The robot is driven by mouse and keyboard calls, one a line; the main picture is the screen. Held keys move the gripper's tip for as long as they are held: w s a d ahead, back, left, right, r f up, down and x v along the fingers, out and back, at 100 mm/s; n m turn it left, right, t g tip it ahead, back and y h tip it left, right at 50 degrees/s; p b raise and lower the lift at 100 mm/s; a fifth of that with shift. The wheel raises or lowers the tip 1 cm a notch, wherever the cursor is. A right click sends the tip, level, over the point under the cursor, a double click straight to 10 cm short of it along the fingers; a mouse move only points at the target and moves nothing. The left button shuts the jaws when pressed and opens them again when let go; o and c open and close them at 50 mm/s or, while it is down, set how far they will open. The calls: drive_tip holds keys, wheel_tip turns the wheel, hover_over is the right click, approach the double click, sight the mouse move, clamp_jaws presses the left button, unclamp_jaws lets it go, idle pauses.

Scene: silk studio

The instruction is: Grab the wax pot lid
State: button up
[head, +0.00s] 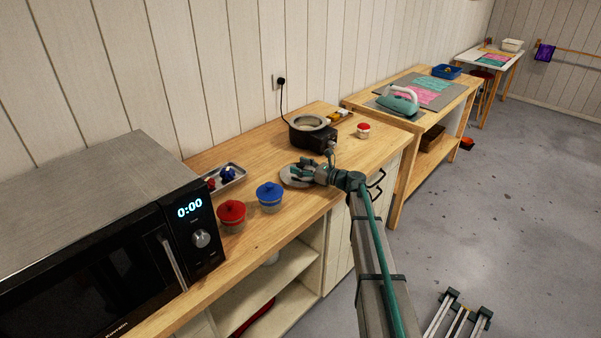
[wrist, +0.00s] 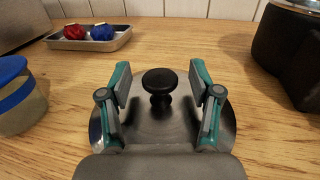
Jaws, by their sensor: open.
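The wax pot lid (wrist: 140,127) is a grey metal disc with a black knob (wrist: 159,84), lying on the wooden counter. In the head view the lid (head: 290,178) is partly hidden by my gripper (head: 298,171). In the wrist view my gripper (wrist: 160,90) is open, with one finger on each side of the knob and clear gaps to it. The black wax pot (head: 313,132) stands uncovered behind the lid; its dark side (wrist: 290,52) shows at the right in the wrist view.
A red-lidded jar (head: 232,215) and a blue-lidded jar (head: 269,196) stand left of the lid. A metal tray (wrist: 118,42) holds a red and a blue item. A microwave (head: 110,240) fills the counter's left end. A small red-lidded jar (head: 363,130) stands right of the pot.

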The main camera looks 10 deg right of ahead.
clamp_jaws()
drive_tip(key=shift+r, duration=0.15)
idle(0.4)
